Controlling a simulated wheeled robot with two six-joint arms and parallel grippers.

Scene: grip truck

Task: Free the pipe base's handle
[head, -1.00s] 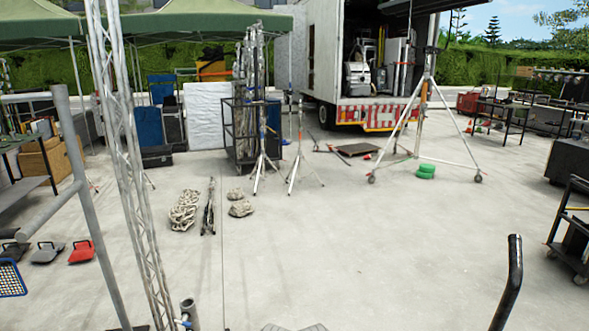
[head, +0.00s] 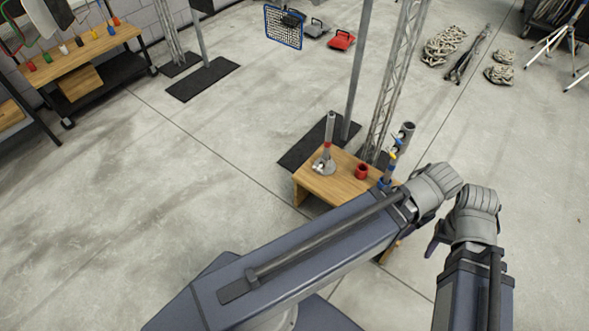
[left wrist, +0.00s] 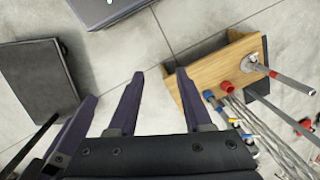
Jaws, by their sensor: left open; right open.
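On a small wooden stand (head: 345,189) is a grey upright pipe with a red collar on a round base (head: 324,165), which looks like the pipe base. In the left wrist view the pipe base (left wrist: 252,61) is at upper right. A small pale part at its foot may be the handle; I cannot tell what holds it. A red cup (head: 361,171) and a pipe with blue and yellow fittings (head: 389,170) stand right of it. My left gripper (left wrist: 159,72) is open and empty, left of the stand in the wrist view. My right gripper (head: 437,239) is open, right of the stand, its fingers partly hidden.
A lattice truss (head: 393,85) and a grey post (head: 356,70) on a dark floor plate (head: 303,148) rise just behind the stand. A workbench (head: 92,50) is at upper left. Ropes (head: 445,46) lie farther back. Concrete floor left of the stand is clear.

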